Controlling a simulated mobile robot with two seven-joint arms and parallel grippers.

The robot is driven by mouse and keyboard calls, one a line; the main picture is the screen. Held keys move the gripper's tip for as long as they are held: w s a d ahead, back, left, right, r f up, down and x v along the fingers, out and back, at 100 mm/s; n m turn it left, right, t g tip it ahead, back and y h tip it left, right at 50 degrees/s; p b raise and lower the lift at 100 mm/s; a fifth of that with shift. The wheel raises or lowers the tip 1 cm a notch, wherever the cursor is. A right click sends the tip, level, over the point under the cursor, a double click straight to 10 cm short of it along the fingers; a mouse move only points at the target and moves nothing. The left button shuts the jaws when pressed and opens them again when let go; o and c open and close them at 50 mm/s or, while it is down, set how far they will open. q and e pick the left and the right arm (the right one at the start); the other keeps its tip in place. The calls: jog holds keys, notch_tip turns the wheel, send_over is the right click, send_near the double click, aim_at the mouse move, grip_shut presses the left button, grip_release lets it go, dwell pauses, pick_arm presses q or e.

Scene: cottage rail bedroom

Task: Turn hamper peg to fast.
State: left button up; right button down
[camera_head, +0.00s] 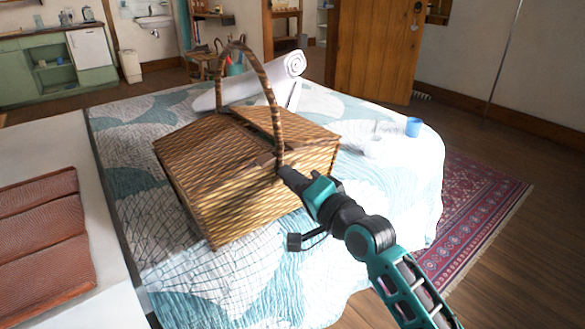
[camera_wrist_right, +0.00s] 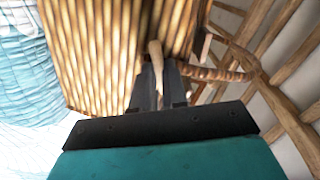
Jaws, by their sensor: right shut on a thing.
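The wicker hamper (camera_head: 240,200) stands on the bed, with two lid flaps and an arched woven handle (camera_head: 262,75). My right gripper (camera_head: 287,173) reaches its front right side, near the foot of the handle. In the right wrist view, the two dark fingers of my right gripper (camera_wrist_right: 160,78) are closed on a pale wooden peg (camera_wrist_right: 155,52) at the hamper's woven wall (camera_wrist_right: 95,50). The peg is hidden by the gripper in the head view. I cannot tell from these views which way the peg is set. My left gripper is not in view.
The bed (camera_head: 190,280) has a blue and white patterned quilt. A rolled white item (camera_head: 270,78) lies behind the hamper. A patterned rug (camera_head: 480,200) lies beyond the bed's right side.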

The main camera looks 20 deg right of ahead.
jog(key=n+p, duration=0.9)
jog(key=n, duration=0.4)
dwell(0.5)
jog(key=c, duration=1.2)
grip_release()
jog(key=shift+o, duration=0.2)
jog(key=shift+s, duration=0.1)
